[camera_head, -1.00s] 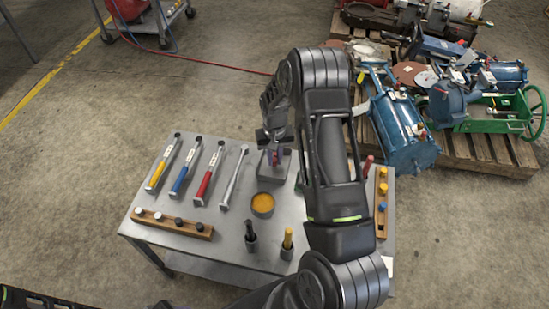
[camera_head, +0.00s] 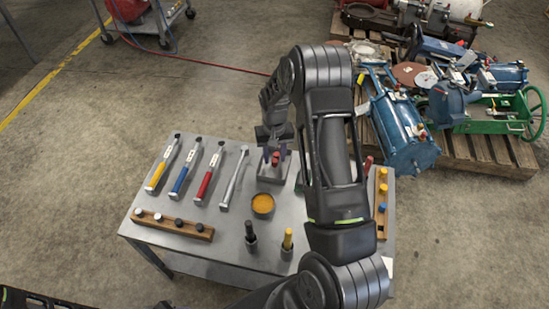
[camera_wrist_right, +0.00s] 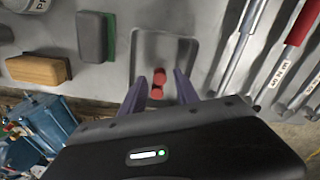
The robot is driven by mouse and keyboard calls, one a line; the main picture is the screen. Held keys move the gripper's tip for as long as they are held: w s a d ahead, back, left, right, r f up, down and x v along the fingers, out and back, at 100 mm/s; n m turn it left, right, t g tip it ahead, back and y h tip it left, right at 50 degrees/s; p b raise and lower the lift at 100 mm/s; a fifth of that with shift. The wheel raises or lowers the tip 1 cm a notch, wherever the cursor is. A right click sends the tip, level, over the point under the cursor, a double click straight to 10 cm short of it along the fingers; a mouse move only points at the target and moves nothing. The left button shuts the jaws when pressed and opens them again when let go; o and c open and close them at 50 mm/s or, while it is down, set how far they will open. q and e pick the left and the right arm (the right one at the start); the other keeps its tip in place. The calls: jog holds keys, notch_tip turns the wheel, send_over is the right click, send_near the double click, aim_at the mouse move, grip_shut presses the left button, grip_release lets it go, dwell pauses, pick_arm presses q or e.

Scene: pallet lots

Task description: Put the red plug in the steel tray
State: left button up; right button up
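The red plug (camera_head: 275,159) lies in the steel tray (camera_head: 284,174), near the far middle of the table. In the wrist view the red plug (camera_wrist_right: 158,78) shows against the floor of the steel tray (camera_wrist_right: 181,52). My right gripper (camera_head: 271,147) is just above the tray. In the wrist view its two fingers (camera_wrist_right: 161,90) are spread on either side of the plug, with gaps, and hold nothing that I can see. My left gripper does not show; only a dark piece of my body is at the lower left.
Several tools with yellow, blue, red and bare handles (camera_head: 197,172) lie left of the tray. An orange-filled bowl (camera_head: 263,204) and two cups with a black and a yellow peg (camera_head: 287,243) stand nearer. A dark block with a green edge (camera_wrist_right: 92,36) is beside the tray.

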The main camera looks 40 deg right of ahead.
aim_at(274, 161)
notch_tip(274, 161, up, 10)
jog(key=shift+r, duration=0.15)
dwell(1.8)
